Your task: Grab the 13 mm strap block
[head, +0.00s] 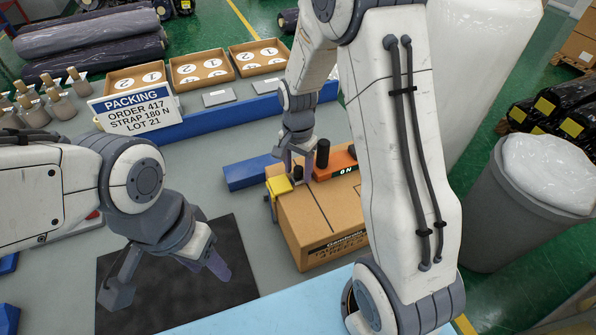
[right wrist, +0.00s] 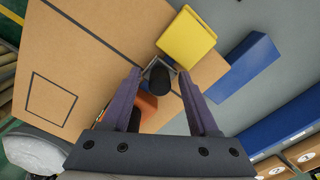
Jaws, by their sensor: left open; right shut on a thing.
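A yellow block (head: 278,185) sits at the edge of a cardboard box; the right wrist view shows it too (right wrist: 187,39). No 13 mm marking is readable on it. My right gripper (head: 299,170) is over the box, beside the block. In the right wrist view its fingers (right wrist: 160,84) are shut on a dark rounded knob (right wrist: 159,78), just beside the yellow block. An orange device (head: 340,163) with a display reading 0 N lies on the box, partly hidden by my right arm. My left gripper (head: 208,264) is open and empty above a black mat.
The cardboard box (head: 310,222) stands on the grey table. Blue bars (head: 245,173) lie behind it. Numbered trays (head: 201,68), a packing sign (head: 137,108) and several wooden-handled stamps (head: 62,105) stand at the back left. The black mat (head: 120,300) is clear around my left gripper.

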